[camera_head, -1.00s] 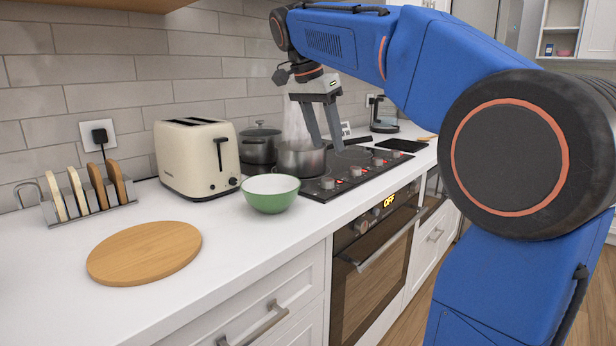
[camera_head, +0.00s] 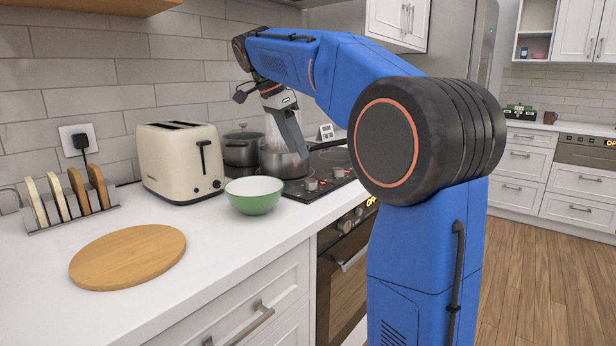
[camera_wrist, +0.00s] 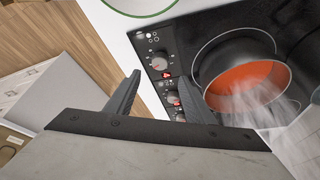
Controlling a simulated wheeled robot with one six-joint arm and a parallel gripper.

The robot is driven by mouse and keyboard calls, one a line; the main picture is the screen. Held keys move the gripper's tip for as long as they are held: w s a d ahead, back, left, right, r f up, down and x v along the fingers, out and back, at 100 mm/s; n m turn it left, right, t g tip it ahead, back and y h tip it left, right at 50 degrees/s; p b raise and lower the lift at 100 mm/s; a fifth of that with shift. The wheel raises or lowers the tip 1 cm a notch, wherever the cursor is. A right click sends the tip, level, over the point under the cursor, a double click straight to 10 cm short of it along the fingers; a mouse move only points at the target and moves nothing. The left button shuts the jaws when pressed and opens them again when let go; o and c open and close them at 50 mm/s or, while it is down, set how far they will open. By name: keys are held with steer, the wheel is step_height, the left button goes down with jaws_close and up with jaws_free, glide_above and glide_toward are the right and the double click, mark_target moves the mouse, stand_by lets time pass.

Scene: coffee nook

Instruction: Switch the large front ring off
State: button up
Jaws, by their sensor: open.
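The black hob (camera_head: 331,161) is set in the counter, with a row of front knobs. A grey knob (camera_head: 311,184) and another knob (camera_head: 338,171) show in the head view. In the wrist view a knob (camera_wrist: 158,62) has a lit red mark beside it, and a second knob (camera_wrist: 172,98) is partly behind a finger. A steaming pot (camera_head: 281,164) stands on a ring near the front; its orange contents (camera_wrist: 245,85) show from above. My gripper (camera_wrist: 159,76) is open and empty, fingers apart over the knob row; it hangs by the pot in the head view (camera_head: 300,154).
A green bowl (camera_head: 254,196) stands left of the hob. A lidded pot (camera_head: 241,150) is behind. A cream toaster (camera_head: 180,160), a toast rack (camera_head: 98,220) and a round wooden board (camera_head: 128,256) are further left. An oven (camera_head: 340,270) is below. Open floor (camera_head: 530,270) lies right.

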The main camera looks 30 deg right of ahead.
mark_target(311, 181)
steer(key=x, duration=1)
steer(key=c, duration=1.1)
